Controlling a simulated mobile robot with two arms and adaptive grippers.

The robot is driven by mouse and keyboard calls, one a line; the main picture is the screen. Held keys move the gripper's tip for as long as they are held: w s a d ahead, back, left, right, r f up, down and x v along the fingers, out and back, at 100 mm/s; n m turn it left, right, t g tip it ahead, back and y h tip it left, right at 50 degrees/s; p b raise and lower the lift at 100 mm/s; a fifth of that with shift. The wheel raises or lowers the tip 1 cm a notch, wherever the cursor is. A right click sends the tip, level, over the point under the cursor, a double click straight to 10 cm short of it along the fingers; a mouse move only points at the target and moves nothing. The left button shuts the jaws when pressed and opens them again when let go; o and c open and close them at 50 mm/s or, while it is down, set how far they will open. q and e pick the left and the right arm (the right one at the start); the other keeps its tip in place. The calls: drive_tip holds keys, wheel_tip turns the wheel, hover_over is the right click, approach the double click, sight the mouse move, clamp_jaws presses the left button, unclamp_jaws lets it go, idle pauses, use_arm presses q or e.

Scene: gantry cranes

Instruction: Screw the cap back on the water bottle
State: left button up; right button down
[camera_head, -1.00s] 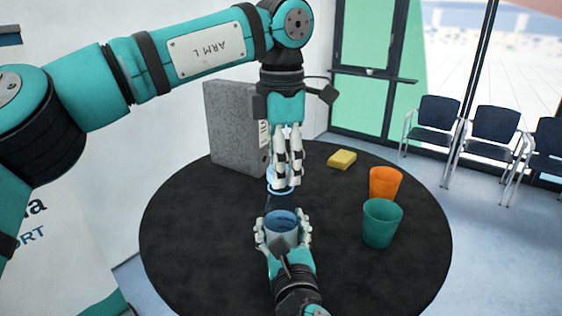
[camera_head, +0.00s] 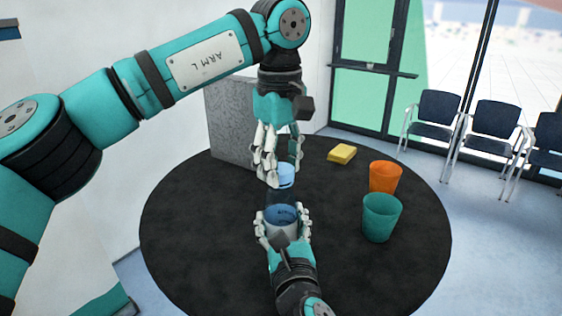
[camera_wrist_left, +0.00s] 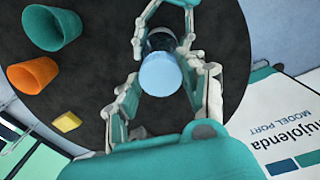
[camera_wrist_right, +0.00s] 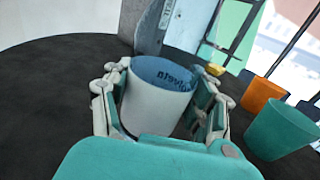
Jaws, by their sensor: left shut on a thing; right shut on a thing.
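The light-blue cap (camera_head: 286,174) is between the fingers of my left gripper (camera_head: 275,172), which is shut on it. The cap also shows in the left wrist view (camera_wrist_left: 160,75). The water bottle (camera_head: 281,226) stands upright below the cap, a clear body with a white and blue printed band. My right gripper (camera_head: 283,228) is shut around that band from the near side. The band also fills the middle of the right wrist view (camera_wrist_right: 157,98). The cap is roughly in line above the bottle. The clear neck hardly shows, so I cannot tell whether they touch.
The round black table (camera_head: 190,235) holds an orange cup (camera_head: 385,177) and a teal cup (camera_head: 381,218) at right, with a yellow block (camera_head: 342,153) behind. A grey speckled box (camera_head: 229,125) stands at the back left. The table's left side is clear.

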use_arm(q)
drive_tip(key=m, duration=1.2)
drive_tip(key=shift+m, duration=0.3)
drive_tip(key=m, duration=0.3)
drive_tip(key=o, duration=0.7)
